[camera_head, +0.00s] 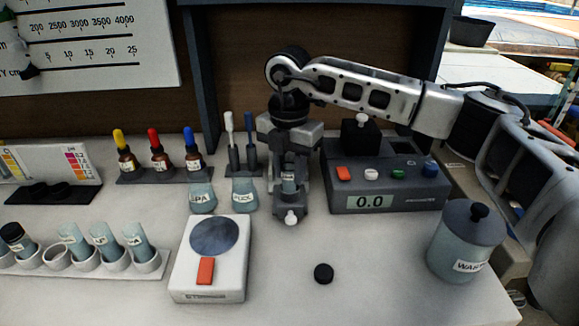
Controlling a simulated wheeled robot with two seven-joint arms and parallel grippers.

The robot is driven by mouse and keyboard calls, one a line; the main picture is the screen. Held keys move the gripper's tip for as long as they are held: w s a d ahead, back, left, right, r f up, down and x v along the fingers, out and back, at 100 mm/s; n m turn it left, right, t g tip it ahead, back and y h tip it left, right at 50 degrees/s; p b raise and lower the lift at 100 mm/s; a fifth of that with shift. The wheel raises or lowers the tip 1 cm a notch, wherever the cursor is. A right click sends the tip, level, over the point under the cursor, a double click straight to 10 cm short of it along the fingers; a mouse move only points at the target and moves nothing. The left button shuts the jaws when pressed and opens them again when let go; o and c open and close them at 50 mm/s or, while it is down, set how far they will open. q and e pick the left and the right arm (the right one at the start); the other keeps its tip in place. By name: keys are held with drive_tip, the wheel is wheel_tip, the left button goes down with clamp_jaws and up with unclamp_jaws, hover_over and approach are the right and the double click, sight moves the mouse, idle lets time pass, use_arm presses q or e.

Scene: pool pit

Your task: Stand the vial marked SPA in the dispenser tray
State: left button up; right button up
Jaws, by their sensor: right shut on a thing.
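My right gripper (290,196) points down at the middle of the table, right of the flasks. It is shut on a small, pale labelled thing (289,177), probably a vial; its label is too small to read. A white round knob or tip (291,217) shows just below the fingers. At the left a white tray (150,266) with round holders has several labelled vials (104,241) in it, some tilted, and an empty holder (57,257). A black-capped vial (16,239) stands at its left. My left gripper is out of view.
Two flasks (244,195) stand behind a white scale (210,270). Dropper bottles (160,157) stand behind left. A grey meter (385,190) is at the back right. A waste jar (463,240) stands front right. A black cap (323,273) lies on the clear front table.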

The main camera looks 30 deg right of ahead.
drive_tip(key=shift+f+b, duration=0.3)
drive_tip(key=shift+f, duration=0.1)
idle(0.5)
drive_tip(key=o, duration=1)
drive_tip(key=shift+r, duration=0.1)
drive_tip(key=shift+r+p, duration=1)
drive_tip(key=shift+r, duration=0.2)
wheel_tip(320, 180, up, 4)
drive_tip(key=p, duration=0.3)
drive_tip(key=shift+r, duration=0.25)
drive_tip(key=shift+f, duration=0.1)
